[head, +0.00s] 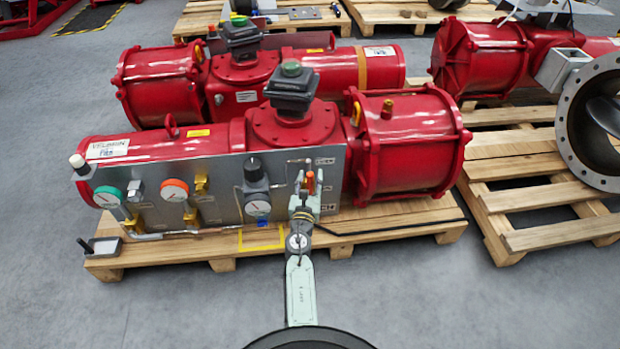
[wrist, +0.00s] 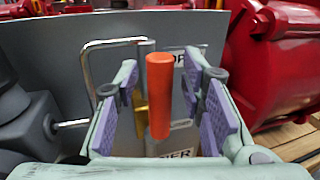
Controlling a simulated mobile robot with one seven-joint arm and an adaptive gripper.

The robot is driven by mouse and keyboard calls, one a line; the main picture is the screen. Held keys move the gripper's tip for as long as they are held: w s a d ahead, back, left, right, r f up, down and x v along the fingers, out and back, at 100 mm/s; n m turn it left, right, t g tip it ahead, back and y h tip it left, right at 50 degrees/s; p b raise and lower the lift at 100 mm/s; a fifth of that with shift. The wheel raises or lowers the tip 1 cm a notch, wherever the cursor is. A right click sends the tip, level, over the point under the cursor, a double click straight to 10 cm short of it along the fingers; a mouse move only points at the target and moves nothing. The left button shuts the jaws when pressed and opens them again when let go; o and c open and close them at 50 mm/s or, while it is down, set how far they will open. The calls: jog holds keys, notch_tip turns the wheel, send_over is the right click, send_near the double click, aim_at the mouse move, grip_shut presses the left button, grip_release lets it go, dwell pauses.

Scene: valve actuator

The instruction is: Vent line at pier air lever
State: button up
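The orange lever handle (wrist: 159,95) stands upright in the wrist view, in front of the grey panel. It also shows in the head view (head: 311,182) at the right part of the panel (head: 222,190). My gripper (wrist: 166,105) is open, with one purple-padded finger on each side of the handle and a visible gap to each. In the head view my gripper (head: 305,192) reaches the panel from the front. A label ending in "IER" (wrist: 176,154) is partly hidden below the handle. The lever's lower end and valve body are mostly hidden.
A regulator with a gauge (head: 257,195) stands just left of my gripper. Bent metal tubing (wrist: 100,45) runs close by. Gauges with green (head: 108,197) and orange (head: 174,190) rims sit farther left. A large red cylinder (head: 408,140) stands to the right. The wooden pallet (head: 385,225) lies below.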

grip_shut()
dwell(0.7)
